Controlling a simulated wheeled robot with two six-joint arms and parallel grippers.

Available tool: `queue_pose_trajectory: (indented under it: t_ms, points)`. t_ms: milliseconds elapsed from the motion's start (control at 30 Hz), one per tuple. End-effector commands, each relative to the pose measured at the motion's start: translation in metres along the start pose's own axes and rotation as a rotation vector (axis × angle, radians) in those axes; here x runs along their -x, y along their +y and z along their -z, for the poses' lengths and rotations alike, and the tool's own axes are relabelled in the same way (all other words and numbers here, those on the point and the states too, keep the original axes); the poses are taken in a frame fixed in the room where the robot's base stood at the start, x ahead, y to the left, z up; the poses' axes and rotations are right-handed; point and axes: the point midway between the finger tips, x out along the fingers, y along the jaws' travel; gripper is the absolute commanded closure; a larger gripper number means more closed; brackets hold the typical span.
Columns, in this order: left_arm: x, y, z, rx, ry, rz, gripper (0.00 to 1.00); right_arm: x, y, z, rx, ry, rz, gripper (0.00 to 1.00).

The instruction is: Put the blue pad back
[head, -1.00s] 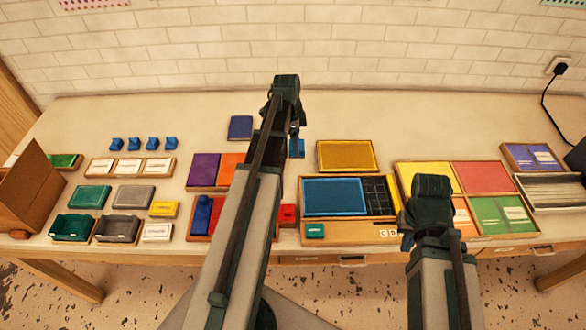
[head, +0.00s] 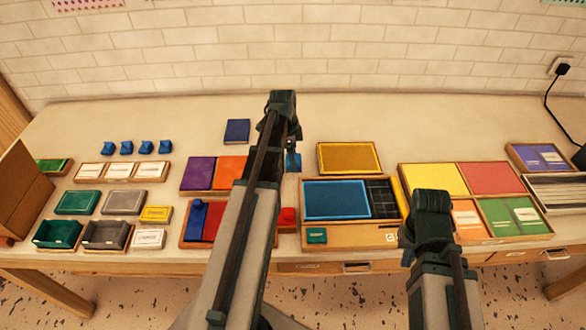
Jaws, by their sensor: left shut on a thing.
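My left gripper (head: 293,146) is over the middle of the table, shut on a small blue thing (head: 293,161), which looks like the blue pad seen nearly edge-on. The arm hides much of it. It appears to hang near the left edge of the wooden box with the large blue panel (head: 335,199). A separate dark blue square (head: 237,131) lies flat on the table, left of my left gripper. My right gripper (head: 407,243) is low at the front right, over the table's front edge; its fingers are mostly hidden.
A tray with purple (head: 199,171) and orange squares stands left of my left arm, partly hidden. A yellow-topped box (head: 349,157) is behind the blue-panelled box. Several blue clips (head: 127,147) and small boxes fill the left.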

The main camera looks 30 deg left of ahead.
Motion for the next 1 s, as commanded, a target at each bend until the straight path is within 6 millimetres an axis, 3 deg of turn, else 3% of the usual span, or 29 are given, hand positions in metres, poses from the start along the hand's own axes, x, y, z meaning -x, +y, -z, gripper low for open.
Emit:
queue_pose_trajectory:
  t_ms: [333,767,800,933,1000]
  points:
    - [-0.037,0.0,-0.004,0.0,0.0,0.0,0.68,-0.037,-0.004,0.002,0.0,0.0,0.0,1.0]
    - [-0.04,0.0,-0.005,0.0,0.0,0.0,0.68,-0.04,-0.004,0.002,0.0,0.0,0.0,1.0]
    - [-0.04,0.0,-0.005,0.0,0.0,0.0,0.22,-0.04,-0.004,0.002,0.0,0.0,0.0,1.0]
    - [-0.039,0.0,-0.005,0.0,0.0,0.0,0.0,-0.039,-0.004,0.002,0.0,0.0,0.0,1.0]
    - [-0.039,0.0,-0.005,0.0,0.0,0.0,0.0,-0.039,-0.004,0.002,0.0,0.0,0.0,1.0]
